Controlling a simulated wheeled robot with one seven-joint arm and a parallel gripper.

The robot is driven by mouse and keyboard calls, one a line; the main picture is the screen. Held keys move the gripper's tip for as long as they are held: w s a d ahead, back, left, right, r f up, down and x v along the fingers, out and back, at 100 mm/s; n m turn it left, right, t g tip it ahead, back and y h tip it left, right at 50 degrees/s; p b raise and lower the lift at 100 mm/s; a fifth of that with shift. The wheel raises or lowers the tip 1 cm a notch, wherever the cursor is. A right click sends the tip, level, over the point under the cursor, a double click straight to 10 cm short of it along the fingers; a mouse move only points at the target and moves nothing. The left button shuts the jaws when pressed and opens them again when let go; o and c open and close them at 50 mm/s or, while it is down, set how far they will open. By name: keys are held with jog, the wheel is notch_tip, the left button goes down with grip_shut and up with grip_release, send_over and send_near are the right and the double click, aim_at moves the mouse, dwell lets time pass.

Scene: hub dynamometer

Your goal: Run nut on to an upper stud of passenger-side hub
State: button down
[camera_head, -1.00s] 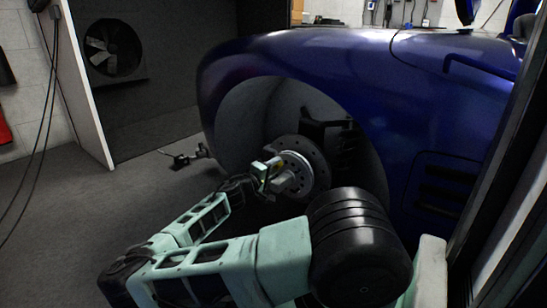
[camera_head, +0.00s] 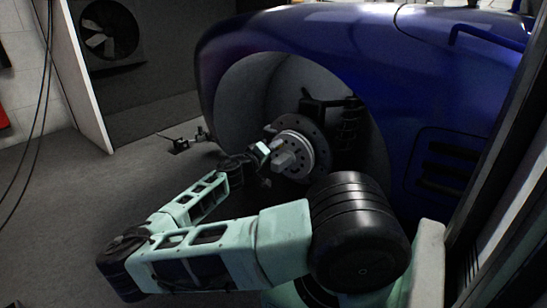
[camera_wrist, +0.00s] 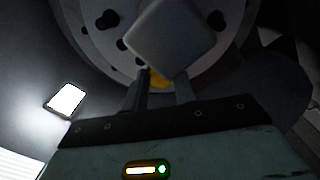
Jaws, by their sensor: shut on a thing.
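The passenger-side hub is a round metal disc (camera_head: 313,140) inside the blue car's open wheel arch, with a pale block-like centre (camera_head: 285,160) sticking out. In the wrist view the disc (camera_wrist: 100,40) shows several dark holes or studs, and the grey block (camera_wrist: 172,35) covers much of its middle. My gripper (camera_head: 264,150) is at the left side of the hub's centre.
The blue bodywork (camera_head: 330,55) arches over the hub, and a dark bracket (camera_head: 325,103) stands behind the disc. A small stand-like device (camera_head: 180,145) is on the floor at left. The floor (camera_head: 70,200) at left is clear.

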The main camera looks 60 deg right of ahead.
jog(key=m+b, duration=0.2)
jog(key=m, duration=0.1)
jog(key=m+b, duration=0.1)
jog(key=m, duration=0.1)
jog(key=shift+f, duration=0.25)
jog(key=c, duration=1.1)
grip_release()
jog(key=shift+r, duration=0.35)
jog(key=shift+o, duration=0.2)
jog(key=w+a+b, duration=0.2)
jog(key=a, duration=1.5)
jog(key=shift+a, duration=0.1)
